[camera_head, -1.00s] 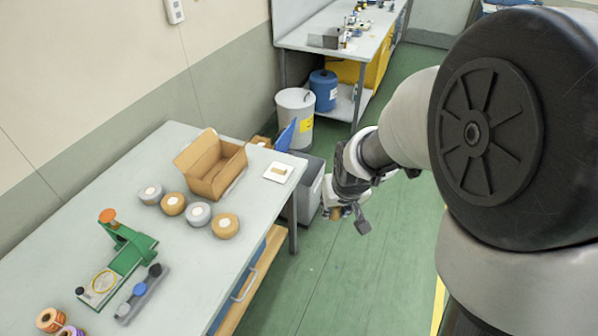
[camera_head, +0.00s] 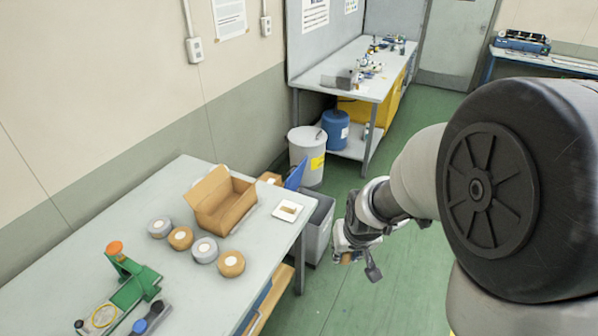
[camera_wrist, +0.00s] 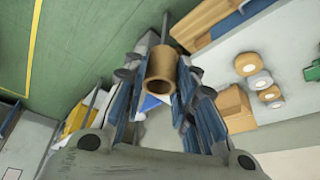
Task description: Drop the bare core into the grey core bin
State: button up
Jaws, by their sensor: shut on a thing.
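The bare core, a short tan cardboard tube (camera_wrist: 160,68), is between the fingers of my gripper (camera_wrist: 158,80) in the wrist view, its open end facing the camera. My gripper is shut on it. In the head view my gripper (camera_head: 358,260) hangs over the aisle, just right of a grey open-topped bin (camera_head: 320,232) on the floor at the table's end. Only a bit of tan shows at the fingers there. The bin's inside is mostly hidden, and I cannot tell the gripper's exact height over its rim.
The table (camera_head: 130,225) holds an open cardboard box (camera_head: 222,200), several tape rolls (camera_head: 204,250), a white card (camera_head: 288,211) and a green dispenser (camera_head: 130,280). A round light-grey can (camera_head: 306,160) and a blue drum (camera_head: 335,130) stand behind the bin. The green floor to the right is clear.

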jog(key=s+f+b, duration=0.3)
jog(key=f+b, duration=0.1)
jog(key=f, duration=0.6)
jog(key=shift+s+b, duration=0.25)
jog(key=shift+b, duration=0.05)
